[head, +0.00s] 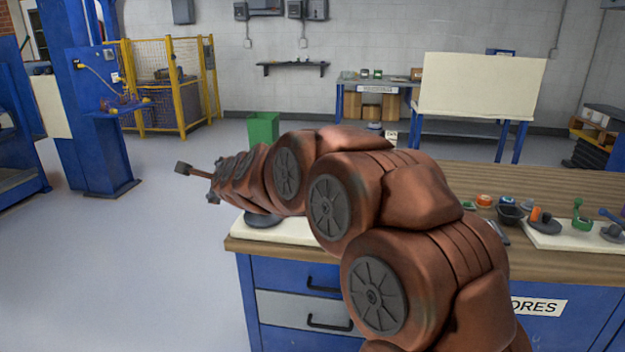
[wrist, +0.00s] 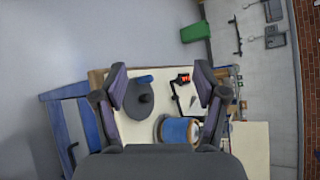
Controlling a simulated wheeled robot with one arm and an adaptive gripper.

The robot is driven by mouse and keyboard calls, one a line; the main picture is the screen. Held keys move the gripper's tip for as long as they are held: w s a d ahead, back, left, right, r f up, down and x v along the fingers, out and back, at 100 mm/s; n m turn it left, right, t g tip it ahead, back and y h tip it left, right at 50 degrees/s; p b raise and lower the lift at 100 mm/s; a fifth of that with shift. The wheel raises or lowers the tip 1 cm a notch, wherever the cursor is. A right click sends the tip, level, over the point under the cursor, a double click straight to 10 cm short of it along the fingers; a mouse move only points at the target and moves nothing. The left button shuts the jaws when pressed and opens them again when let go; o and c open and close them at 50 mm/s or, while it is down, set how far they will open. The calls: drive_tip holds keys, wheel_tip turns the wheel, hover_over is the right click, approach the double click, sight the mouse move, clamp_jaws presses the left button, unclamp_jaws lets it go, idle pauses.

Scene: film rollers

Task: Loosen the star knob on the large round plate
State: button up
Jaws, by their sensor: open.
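A dark round plate (wrist: 137,103) lies on a white mat in the wrist view, with a blue piece (wrist: 145,79) at its upper edge. I cannot make out a star knob on it. In the head view a dark round base (head: 263,220) shows partly behind my arm on a white mat; the rest is hidden. My gripper (wrist: 160,80) is open and empty, its two fingers apart on either side of the plate in the wrist view, some way above the bench. In the head view my gripper (head: 196,182) points left, past the bench's left end.
A blue cylinder (wrist: 180,131) and a dark tool with a red part (wrist: 183,78) are near the plate. The wooden bench (head: 500,181) carries small parts and a second white mat (head: 560,238) at right. A green bin (head: 263,127) stands behind. Floor at left is clear.

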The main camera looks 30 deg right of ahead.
drive_tip(key=w+d+f+m+g+h+b, duration=0.1)
drive_tip(key=d+m+h, duration=0.4)
drive_tip(key=d, duration=0.5)
drive_tip(key=w+d+f+m+g+h+b, duration=0.1)
drive_tip(key=w+d+f+m+h+b, duration=0.1)
drive_tip(key=d+m, duration=0.8)
drive_tip(key=w+d+f+m+g+h+b, duration=0.1)
drive_tip(key=w+d+m+h, duration=0.4)
drive_tip(key=d, duration=0.6)
wheel_tip(320, 180, down, 2)
drive_tip(key=shift+w+f+m+h+b, duration=0.1)
drive_tip(key=shift+f+m+h+b, duration=0.1)
drive_tip(key=shift+m+h+b, duration=1)
drive_tip(key=shift+w+d+f+m+p, duration=0.15)
drive_tip(key=shift+w+d+m+p, duration=0.25)
drive_tip(key=shift+d+m, duration=0.15)
drive_tip(key=shift+c, duration=0.3)
drive_tip(key=c, duration=1.1)
